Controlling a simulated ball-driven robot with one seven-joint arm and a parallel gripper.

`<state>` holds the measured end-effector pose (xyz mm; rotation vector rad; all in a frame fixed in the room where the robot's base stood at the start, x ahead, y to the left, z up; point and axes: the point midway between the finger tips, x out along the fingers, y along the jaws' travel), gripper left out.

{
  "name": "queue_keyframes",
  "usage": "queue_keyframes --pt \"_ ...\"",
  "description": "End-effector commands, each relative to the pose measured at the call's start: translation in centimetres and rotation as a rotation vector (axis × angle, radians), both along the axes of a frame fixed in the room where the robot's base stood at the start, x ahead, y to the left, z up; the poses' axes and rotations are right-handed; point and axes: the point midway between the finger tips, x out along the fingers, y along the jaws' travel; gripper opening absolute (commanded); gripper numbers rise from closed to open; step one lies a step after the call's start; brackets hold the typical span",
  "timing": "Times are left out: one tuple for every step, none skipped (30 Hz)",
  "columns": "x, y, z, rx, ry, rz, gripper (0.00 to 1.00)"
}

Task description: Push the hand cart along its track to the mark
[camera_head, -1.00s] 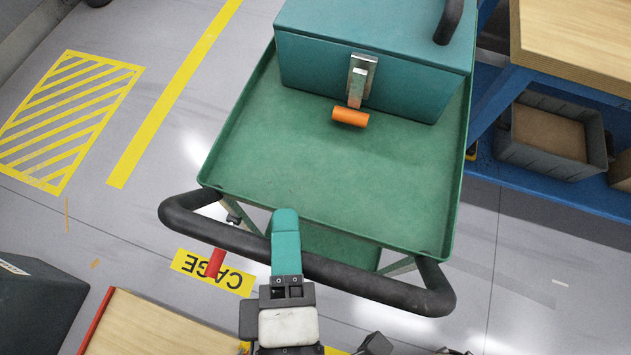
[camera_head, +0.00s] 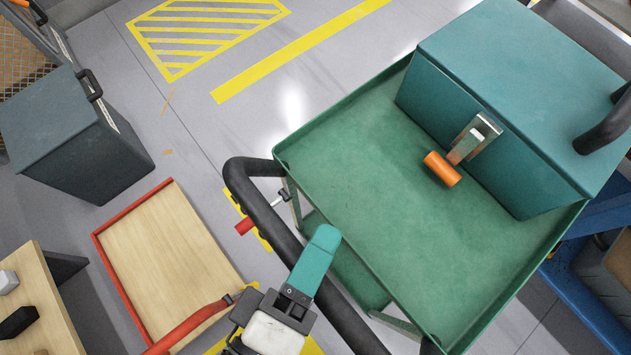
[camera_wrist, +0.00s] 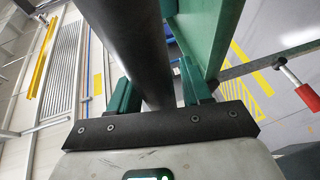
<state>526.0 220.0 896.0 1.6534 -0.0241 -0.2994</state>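The green hand cart (camera_head: 370,190) fills the right of the head view, with a teal box (camera_head: 510,90) with a metal latch and orange grip (camera_head: 441,169) on its tray. Its black handle bar (camera_head: 262,215) runs along the near side. My gripper (camera_head: 318,250) is at the middle of this bar. In the wrist view, its teal fingers (camera_wrist: 160,90) lie on either side of the bar, closed about it. A yellow floor label (camera_head: 240,208) lies partly hidden under the handle. A yellow hatched rectangle (camera_head: 205,30) and yellow line (camera_head: 300,50) mark the floor beyond.
A dark grey case (camera_head: 75,130) stands at the left. A red-edged wooden board (camera_head: 165,260) lies near the handle, and a wooden table (camera_head: 40,310) is at lower left. A blue rack (camera_head: 590,290) is close to the cart's right side.

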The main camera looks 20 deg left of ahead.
Motion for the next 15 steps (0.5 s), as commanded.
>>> queue_keyframes --pt "0.0 0.0 0.0 0.000 0.000 0.001 0.54" --pt "0.0 0.0 0.0 0.000 0.000 0.001 0.55" --pt "0.0 0.0 0.0 0.000 0.000 0.001 0.55" --pt "0.0 0.0 0.0 0.000 0.000 0.001 0.55" --pt "0.0 0.0 0.0 0.000 0.000 0.001 0.55" --pt "0.0 0.0 0.0 0.000 0.000 0.001 0.55" --pt "0.0 0.0 0.0 0.000 0.000 0.002 0.55" --pt "0.0 0.0 0.0 0.000 0.000 0.002 0.55" --pt "-0.1 0.1 0.0 0.000 0.000 0.002 0.55" --pt "-0.2 0.1 0.1 0.000 0.000 0.003 0.55" --pt "-0.4 0.2 0.1 0.000 0.001 0.004 0.55" --pt "-0.7 0.2 0.1 0.000 0.001 0.004 0.55" --pt "-1.1 0.3 0.2 0.000 0.002 0.004 0.55" --pt "-1.4 0.4 0.3 0.001 0.002 0.006 0.55" --pt "-2.1 0.6 0.4 0.000 0.002 0.007 0.55"
